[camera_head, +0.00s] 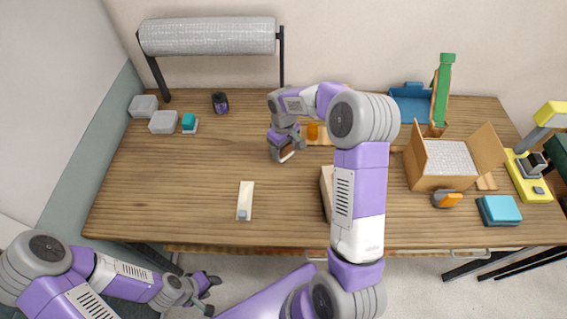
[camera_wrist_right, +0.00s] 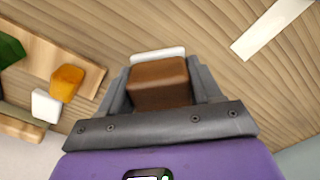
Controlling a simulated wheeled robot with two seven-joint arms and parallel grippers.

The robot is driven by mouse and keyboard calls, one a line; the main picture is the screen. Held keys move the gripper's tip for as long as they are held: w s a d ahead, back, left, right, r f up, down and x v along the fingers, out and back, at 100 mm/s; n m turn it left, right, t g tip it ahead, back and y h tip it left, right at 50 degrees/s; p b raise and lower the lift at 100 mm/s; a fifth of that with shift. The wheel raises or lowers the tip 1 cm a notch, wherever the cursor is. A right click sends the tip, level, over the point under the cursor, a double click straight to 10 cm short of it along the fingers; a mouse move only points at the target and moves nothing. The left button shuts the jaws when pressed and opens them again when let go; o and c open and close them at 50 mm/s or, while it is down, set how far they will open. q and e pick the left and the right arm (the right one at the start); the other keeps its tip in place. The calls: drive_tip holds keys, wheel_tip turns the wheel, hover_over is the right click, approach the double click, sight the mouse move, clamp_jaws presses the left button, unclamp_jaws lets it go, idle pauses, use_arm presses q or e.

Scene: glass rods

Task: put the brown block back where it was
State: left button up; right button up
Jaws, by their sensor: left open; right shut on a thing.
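The brown block (camera_head: 286,153) is between the fingers of my right gripper (camera_head: 287,156), which is shut on it above the left-middle part of the table. In the right wrist view the brown block (camera_wrist_right: 160,82) sits between both grey fingers, with a white edge showing just beyond it. A wooden board (camera_wrist_right: 88,62) there carries an orange block (camera_wrist_right: 67,82), a white block (camera_wrist_right: 45,106) and a green piece (camera_wrist_right: 10,50). The orange block (camera_head: 313,131) also shows in the head view, partly behind my right arm. My left gripper (camera_head: 212,288) is open and empty, off the table's front edge.
A white strip (camera_head: 246,195) with a small grey-blue piece lies front left. A foil roll (camera_head: 208,37), grey containers (camera_head: 163,122) and a dark purple object (camera_head: 220,102) stand at the back left. An open cardboard box (camera_head: 438,182) and a teal box (camera_head: 499,210) stand right. The left-middle table is clear.

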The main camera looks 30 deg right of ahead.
sight(283, 167)
wheel_tip(283, 167, down, 7)
drive_tip(key=shift+f+b, duration=0.1)
drive_tip(key=shift+b, duration=0.2)
drive_tip(key=shift+f, duration=0.15)
drive_tip(key=o, duration=0.9)
drive_tip(key=shift+o, duration=0.2)
